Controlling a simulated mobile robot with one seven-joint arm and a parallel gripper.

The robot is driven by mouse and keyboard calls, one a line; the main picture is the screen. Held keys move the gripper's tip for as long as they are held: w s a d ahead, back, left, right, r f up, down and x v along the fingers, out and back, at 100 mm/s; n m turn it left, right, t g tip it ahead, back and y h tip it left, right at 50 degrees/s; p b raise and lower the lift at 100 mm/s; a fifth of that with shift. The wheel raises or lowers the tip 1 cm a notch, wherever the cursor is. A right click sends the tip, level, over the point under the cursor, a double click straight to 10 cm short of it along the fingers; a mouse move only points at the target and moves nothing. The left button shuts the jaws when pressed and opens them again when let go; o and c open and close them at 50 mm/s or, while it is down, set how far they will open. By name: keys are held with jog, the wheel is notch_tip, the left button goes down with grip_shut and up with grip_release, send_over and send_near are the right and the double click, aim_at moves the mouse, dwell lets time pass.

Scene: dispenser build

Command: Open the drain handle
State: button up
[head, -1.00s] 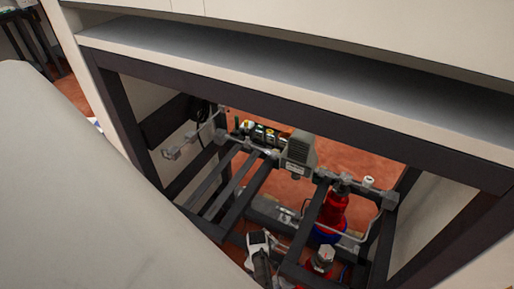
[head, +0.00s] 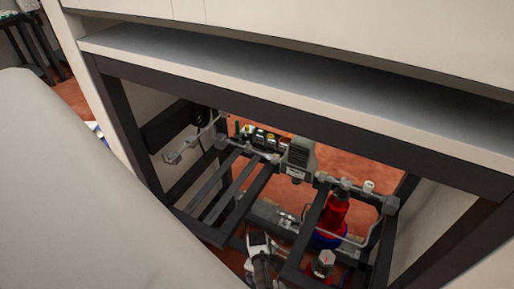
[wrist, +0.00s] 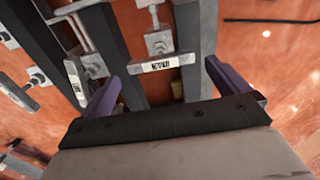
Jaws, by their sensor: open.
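A small pale lever with a dark label (wrist: 157,64) shows in the wrist view, on a metal valve fitting between dark frame bars. It looks like the drain handle, though I cannot read its label. A second, similar pale lever (wrist: 75,82) lies to its left, near the left finger. My gripper (wrist: 161,70) is open and empty, its two purple fingers spread on either side of the first lever. I cannot tell whether a finger touches anything. In the head view my gripper cannot be made out, and my pale arm link covers the left side.
Dark frame bars (head: 236,200) cross the space under the cabinet shelf (head: 290,65). A red bottle-like part (head: 335,212), a grey box-shaped unit (head: 298,157) and thin pipes crowd it. In the wrist view, reddish floor (wrist: 265,60) is open at right.

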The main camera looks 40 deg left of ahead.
notch_tip(320, 180, up, 11)
dwell(0.3)
jog(key=shift+f, duration=0.1)
dwell(0.4)
